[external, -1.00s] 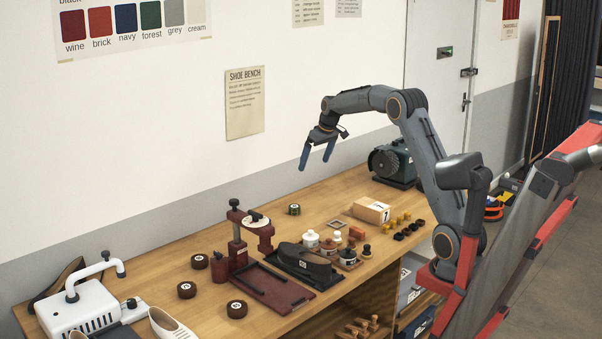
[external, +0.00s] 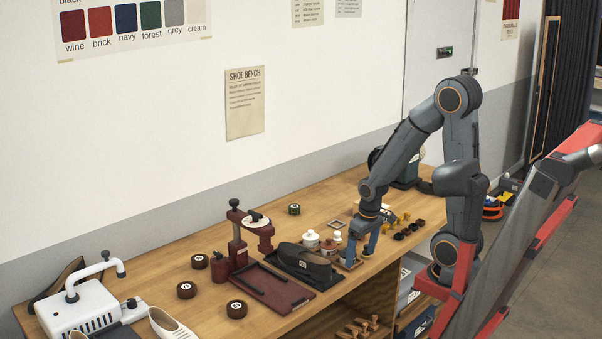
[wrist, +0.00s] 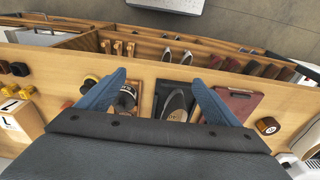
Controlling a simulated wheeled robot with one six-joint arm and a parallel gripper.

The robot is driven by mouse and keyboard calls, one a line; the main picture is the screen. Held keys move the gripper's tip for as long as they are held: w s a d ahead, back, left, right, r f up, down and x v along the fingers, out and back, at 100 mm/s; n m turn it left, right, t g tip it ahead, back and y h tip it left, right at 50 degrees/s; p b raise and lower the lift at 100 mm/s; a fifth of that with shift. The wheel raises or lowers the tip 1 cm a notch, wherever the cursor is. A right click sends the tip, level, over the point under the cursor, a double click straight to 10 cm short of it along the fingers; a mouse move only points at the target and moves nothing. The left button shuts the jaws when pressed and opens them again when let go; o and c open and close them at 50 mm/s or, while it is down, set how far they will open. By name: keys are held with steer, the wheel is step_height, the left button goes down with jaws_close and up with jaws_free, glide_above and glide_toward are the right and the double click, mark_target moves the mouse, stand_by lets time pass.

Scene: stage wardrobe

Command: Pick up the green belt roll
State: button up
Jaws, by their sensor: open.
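The green belt roll (external: 294,209) stands on the wooden bench, toward the wall and behind the dark shoe form. My gripper (external: 362,250) points down at the front part of the bench, to the right of the roll and well apart from it. Its blue fingers are apart in the wrist view (wrist: 158,82), with no object gripped between them. I cannot make out the green roll in the wrist view.
A dark shoe form (external: 303,261) on a tray and a dark red press (external: 250,235) stand left of my gripper. Several brown rolls (external: 187,290) lie farther left. Small pots (external: 311,239) crowd beside the fingers. Bare wood surrounds the green roll.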

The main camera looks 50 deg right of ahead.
mark_target(296, 207)
steer(key=shift+s, duration=0.15)
steer(key=c, duration=0.4)
steer(key=shift+c, duration=0.2)
